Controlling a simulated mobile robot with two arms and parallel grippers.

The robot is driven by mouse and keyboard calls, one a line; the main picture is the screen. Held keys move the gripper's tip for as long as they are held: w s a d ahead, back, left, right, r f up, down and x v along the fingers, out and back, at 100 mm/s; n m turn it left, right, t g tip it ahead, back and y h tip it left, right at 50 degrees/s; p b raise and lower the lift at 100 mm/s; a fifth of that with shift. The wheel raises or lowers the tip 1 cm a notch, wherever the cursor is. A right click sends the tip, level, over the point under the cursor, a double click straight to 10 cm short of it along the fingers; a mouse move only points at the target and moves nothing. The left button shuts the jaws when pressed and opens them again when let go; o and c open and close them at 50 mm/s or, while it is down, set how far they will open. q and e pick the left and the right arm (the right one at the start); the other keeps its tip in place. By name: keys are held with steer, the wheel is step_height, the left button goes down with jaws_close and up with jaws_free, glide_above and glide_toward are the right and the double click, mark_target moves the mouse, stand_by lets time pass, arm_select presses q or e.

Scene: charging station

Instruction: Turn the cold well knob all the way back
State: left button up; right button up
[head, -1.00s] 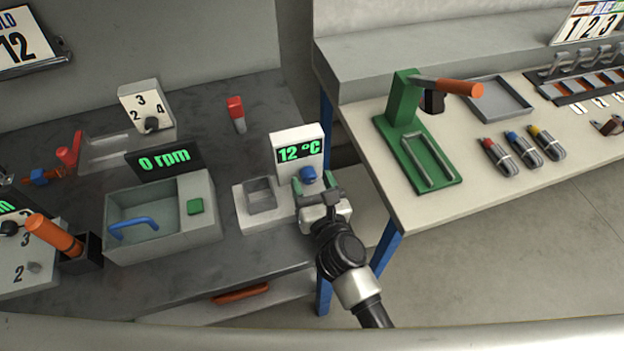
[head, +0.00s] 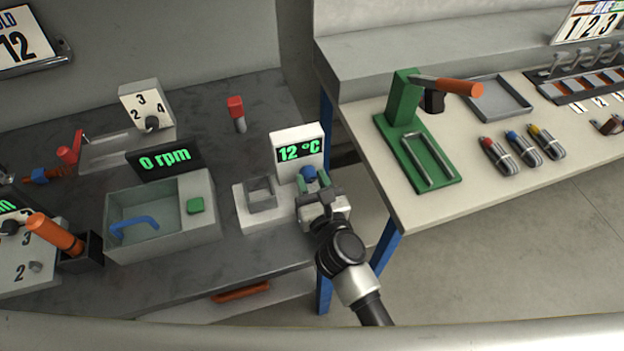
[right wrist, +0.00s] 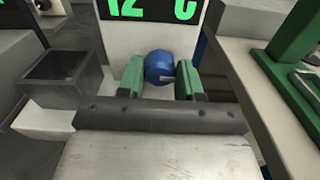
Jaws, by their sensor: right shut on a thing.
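The cold well (head: 255,218) is a white unit with a square grey well and an upright panel whose green display (head: 299,150) reads 12 °C. Its blue knob (head: 309,173) is on the panel's front below the display. My right gripper (head: 313,180) reaches it from the front, with green fingers on either side of the knob. In the right wrist view the blue knob (right wrist: 160,66) sits between the two fingers, which are shut on it. A short pale mark shows on the knob's lower face. My left gripper is not in view.
A grey basin (head: 150,222) with a blue handle and a green button stands left of the cold well. A red-topped tube (head: 237,114) stands behind. To the right, across a gap, a pale table (head: 430,205) holds a green press (head: 418,140).

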steer(key=n+p, duration=0.1)
steer(key=n, duration=0.3)
steer(key=shift+a+n+p, duration=0.1)
steer(key=shift+n+p, duration=0.25)
steer(key=shift+n, duration=0.05)
steer(key=n+p, duration=0.1)
steer(key=n, duration=0.3)
steer(key=shift+p, duration=0.3)
steer(key=n+p, duration=0.2)
steer(key=n, duration=0.3)
steer(key=shift+s+a+n, duration=0.1)
steer(key=shift+n, duration=0.3)
steer(key=shift+f+n+p, duration=0.2)
steer(key=shift+n+p, duration=0.25)
steer(key=shift+n, duration=1.05)
steer(key=o, duration=0.9)
steer(key=shift+s+f, duration=0.15)
